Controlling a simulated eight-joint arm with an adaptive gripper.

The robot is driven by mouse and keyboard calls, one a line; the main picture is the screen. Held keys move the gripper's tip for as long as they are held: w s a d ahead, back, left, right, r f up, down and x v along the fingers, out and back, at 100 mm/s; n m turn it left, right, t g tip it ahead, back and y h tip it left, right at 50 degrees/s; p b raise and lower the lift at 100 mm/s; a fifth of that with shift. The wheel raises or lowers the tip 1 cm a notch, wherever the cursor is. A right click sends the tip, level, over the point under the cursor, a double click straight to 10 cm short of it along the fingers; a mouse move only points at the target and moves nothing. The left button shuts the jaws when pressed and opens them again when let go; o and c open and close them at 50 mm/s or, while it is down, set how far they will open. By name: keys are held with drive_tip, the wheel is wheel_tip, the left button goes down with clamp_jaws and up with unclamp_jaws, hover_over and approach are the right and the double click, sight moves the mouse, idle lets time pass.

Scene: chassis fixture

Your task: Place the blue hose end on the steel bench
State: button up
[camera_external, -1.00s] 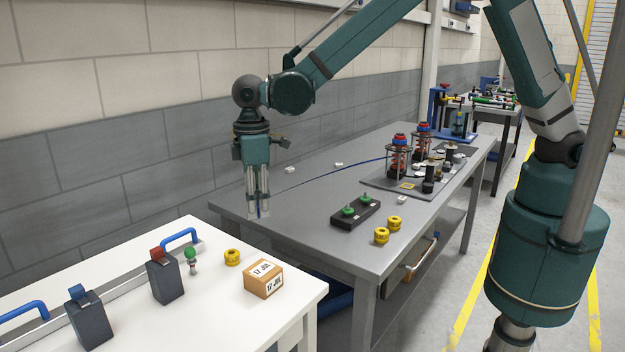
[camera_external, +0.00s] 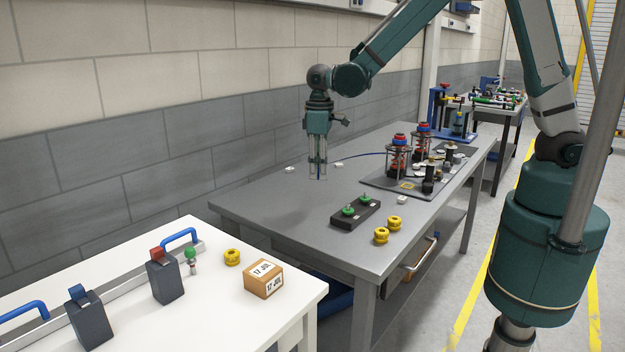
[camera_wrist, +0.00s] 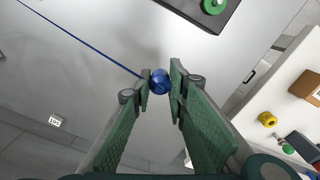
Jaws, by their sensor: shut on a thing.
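My gripper (camera_external: 318,176) is over the steel bench (camera_external: 265,205), toward its wall side. It is shut on the blue hose end (camera_wrist: 160,82), a round blue piece between the fingertips in the wrist view. The thin blue hose (camera_wrist: 85,38) runs from the fingertips to the upper left there. In the external view the blue hose (camera_external: 362,155) leads right toward the fixture on the bench. The fingers point straight down. I cannot tell whether the hose end touches the bench top or hangs just above it.
A black block with green knobs (camera_external: 356,211) and yellow knobs (camera_external: 382,235) lie toward the front of the bench. The chassis fixture (camera_external: 398,158) stands at the right. Small white tags (camera_external: 290,170) lie near the wall. The bench's left part is clear. A white table (camera_external: 215,300) stands in front.

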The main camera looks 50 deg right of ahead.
drive_tip(key=s+d+m, duration=0.3)
drive_tip(key=s+d, duration=0.1)
drive_tip(key=d, duration=0.8)
drive_tip(key=m, duration=0.2)
hover_over(371, 193)
drive_tip(key=shift+w+f, duration=0.1)
drive_tip(key=shift+f, duration=0.1)
drive_tip(key=shift+f, duration=0.1)
drive_tip(key=shift+f, duration=2.85)
drive_tip(key=shift+f, duration=0.1)
drive_tip(key=shift+f+b, duration=0.35)
drive_tip(key=shift+f, duration=1.65)
drive_tip(key=shift+f, duration=0.1)
